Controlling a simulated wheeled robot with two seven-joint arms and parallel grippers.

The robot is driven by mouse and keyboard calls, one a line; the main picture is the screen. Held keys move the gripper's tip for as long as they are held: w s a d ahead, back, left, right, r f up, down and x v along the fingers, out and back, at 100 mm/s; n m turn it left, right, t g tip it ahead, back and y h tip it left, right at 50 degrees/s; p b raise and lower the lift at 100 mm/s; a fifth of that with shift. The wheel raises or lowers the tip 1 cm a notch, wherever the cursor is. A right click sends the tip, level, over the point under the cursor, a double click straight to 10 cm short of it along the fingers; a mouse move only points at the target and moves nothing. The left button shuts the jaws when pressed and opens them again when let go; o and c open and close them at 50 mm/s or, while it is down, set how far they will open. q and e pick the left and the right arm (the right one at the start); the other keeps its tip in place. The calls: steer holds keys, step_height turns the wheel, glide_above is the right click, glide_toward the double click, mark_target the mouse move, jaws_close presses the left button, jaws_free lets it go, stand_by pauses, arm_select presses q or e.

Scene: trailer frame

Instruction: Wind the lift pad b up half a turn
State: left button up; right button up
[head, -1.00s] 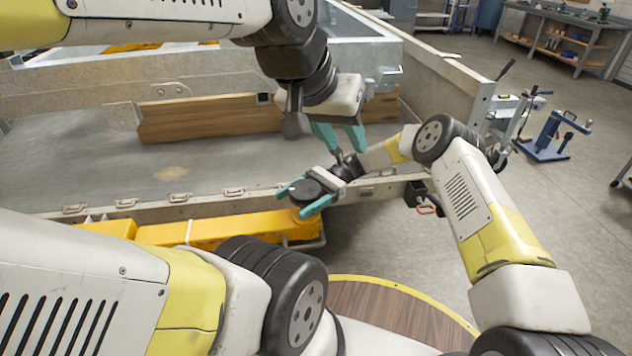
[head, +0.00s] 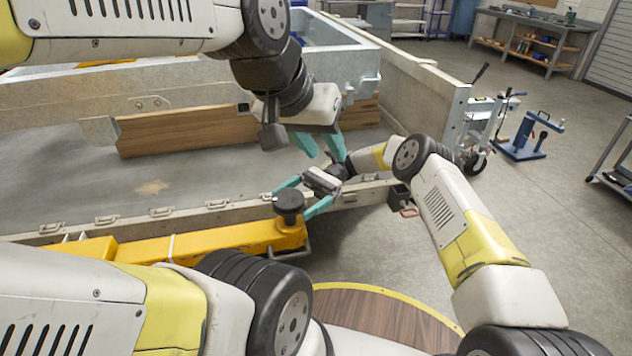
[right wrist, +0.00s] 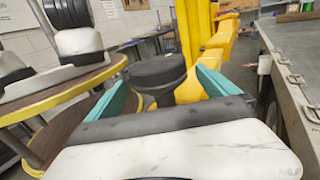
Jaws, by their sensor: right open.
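The lift pad b appears to be the black round pad (head: 289,201) on a dark stem at the right end of the yellow lift arm (head: 215,236). It also shows in the right wrist view (right wrist: 157,72). My right gripper (head: 297,196) is open, its teal fingers spread on either side of the pad. In the right wrist view, the pad sits between and slightly beyond the fingertips (right wrist: 205,76); contact is not visible. My left gripper (head: 320,147) is open and empty, above and behind the right gripper near the trailer's edge.
The trailer's side rail (head: 165,217) with latches runs just behind the lift arm. A wooden board (head: 185,130) stands on the trailer bed. A blue stand (head: 525,140) is on the floor at right.

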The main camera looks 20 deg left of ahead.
steer(key=shift+v, duration=1.25)
steer(key=d+r+n+t+h, duration=0.1)
steer(key=d+r+n+t, duration=0.1)
steer(key=d+r+t, duration=0.7)
steer(key=d+r+n+t+h, duration=0.1)
steer(key=d+r+t+h, duration=0.15)
steer(key=d+r, duration=0.8)
steer(key=s+d+r+n+t+h, duration=0.1)
steer(key=s+d+r+t, duration=0.2)
steer(key=s+d+t, duration=0.2)
steer(key=s+d+r+n+t+h, duration=0.1)
steer(key=s+d+r+t, duration=0.3)
steer(key=s+d, duration=0.7)
steer(key=d+t, duration=0.2)
steer(key=d, duration=0.1)
steer(key=shift+d+n, duration=0.15)
steer(key=shift+n, duration=0.25)
